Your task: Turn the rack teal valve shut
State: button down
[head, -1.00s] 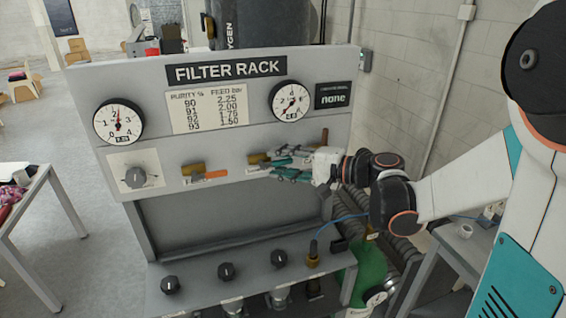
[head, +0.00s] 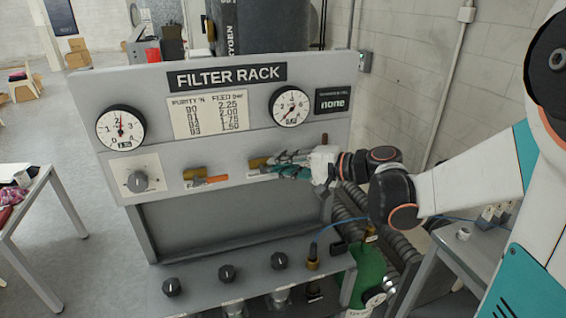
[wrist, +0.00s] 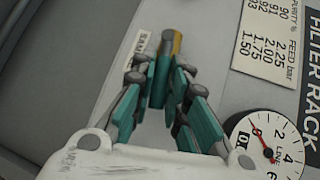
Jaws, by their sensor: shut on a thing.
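The teal valve has a brass body (head: 259,162) on the rack's front panel, right of the orange-handled valve. Its teal handle (wrist: 160,82) shows between my fingers in the wrist view, with the brass part (wrist: 176,43) just beyond it. My gripper (head: 284,166) reaches in from the right and is shut on the teal handle, one finger on each side. The wrist view also shows my gripper (wrist: 163,72) with teal-padded fingers. In the head view my fingers hide most of the handle, which points right along the panel.
Gauges (head: 121,128) and (head: 290,105) flank the purity table (head: 208,115). A lower shelf (head: 200,285) carries several dark knobs. A green cylinder (head: 368,265) stands at the lower right.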

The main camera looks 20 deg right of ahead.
jog(key=r+n+h+p, duration=0.1)
jog(key=r+n+g+h+p, duration=0.1)
jog(key=p, duration=0.1)
jog(key=shift+a+h, duration=0.3)
jog(key=shift+a, duration=0.05)
jog(key=shift+s+a+r+n+g+h+p, duration=0.2)
jog(key=shift+a+r+n+g+h+p, duration=0.15)
jog(key=shift+h+p, duration=0.35)
jog(key=n+h+p, duration=0.1)
jog(key=a+r+h+p, duration=0.1)
jog(key=shift+n+h, duration=0.3)
jog(key=shift+n, duration=0.05)
jog(key=a+h, duration=0.1)
jog(key=n+h, duration=0.1)
jog(key=h, duration=0.1)
jog(key=shift+w+a+r+n+g, duration=0.15)
jog(key=shift+a+r+n+g, duration=0.1)
jog(key=shift+a+r+n, duration=0.1)
jog(key=shift+a+n+h, duration=0.25)
jog(key=shift+n+h, duration=0.05)
jog(key=shift+h, duration=0.4)
jog(key=shift+a+n+h, duration=0.25)
jog(key=shift+h, duration=0.45)
jog(key=shift+f, duration=0.1)
jog(key=c, duration=1.6)
grip_release()
jog(key=shift+o, duration=0.2)
